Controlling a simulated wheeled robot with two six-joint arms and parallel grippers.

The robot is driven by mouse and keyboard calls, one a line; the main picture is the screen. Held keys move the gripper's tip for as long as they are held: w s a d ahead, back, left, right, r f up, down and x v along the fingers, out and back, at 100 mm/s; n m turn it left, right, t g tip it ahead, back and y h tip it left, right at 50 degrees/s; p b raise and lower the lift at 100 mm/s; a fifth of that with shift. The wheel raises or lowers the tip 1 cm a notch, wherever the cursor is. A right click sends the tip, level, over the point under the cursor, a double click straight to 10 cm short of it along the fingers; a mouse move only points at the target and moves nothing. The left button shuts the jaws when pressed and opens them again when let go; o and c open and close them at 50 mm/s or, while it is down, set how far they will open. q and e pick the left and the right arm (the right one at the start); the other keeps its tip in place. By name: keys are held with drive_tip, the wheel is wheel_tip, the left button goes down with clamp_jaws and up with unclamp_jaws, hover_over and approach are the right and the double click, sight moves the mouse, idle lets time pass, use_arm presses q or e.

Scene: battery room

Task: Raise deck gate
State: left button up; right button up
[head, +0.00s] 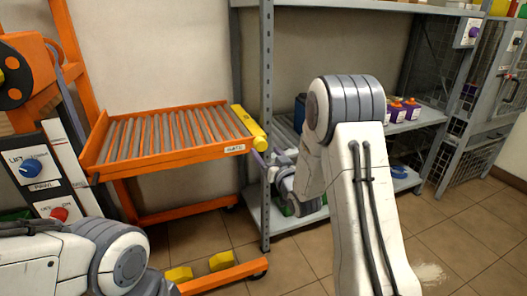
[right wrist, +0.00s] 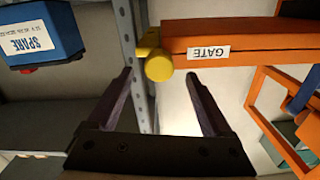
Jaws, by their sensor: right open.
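The yellow deck gate (head: 247,124) is a bar along the right end of the orange roller deck (head: 165,160), which carries a GATE label. In the right wrist view the gate (right wrist: 159,66) shows as a rounded yellow end beside the labelled orange edge. My right gripper (head: 264,160) is partly hidden by the shelf post, just right of and below the gate's near end. In the right wrist view its dark fingers (right wrist: 160,76) are spread, with the gate's end between and beyond their tips. I see no contact. My left arm shows at the lower left; its gripper is outside the picture.
A grey shelf post (head: 266,200) stands close to the gate and my right gripper. The shelf holds purple-and-orange items (head: 403,109); a blue SPARE box (right wrist: 45,32) shows in the wrist view. A LIFT knob (head: 31,168) is at left. Floor is open at right.

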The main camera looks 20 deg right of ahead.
sight(262, 147)
drive_tip(key=shift+w+a, duration=0.1)
drive_tip(key=shift+w, duration=1.7)
clamp_jaws()
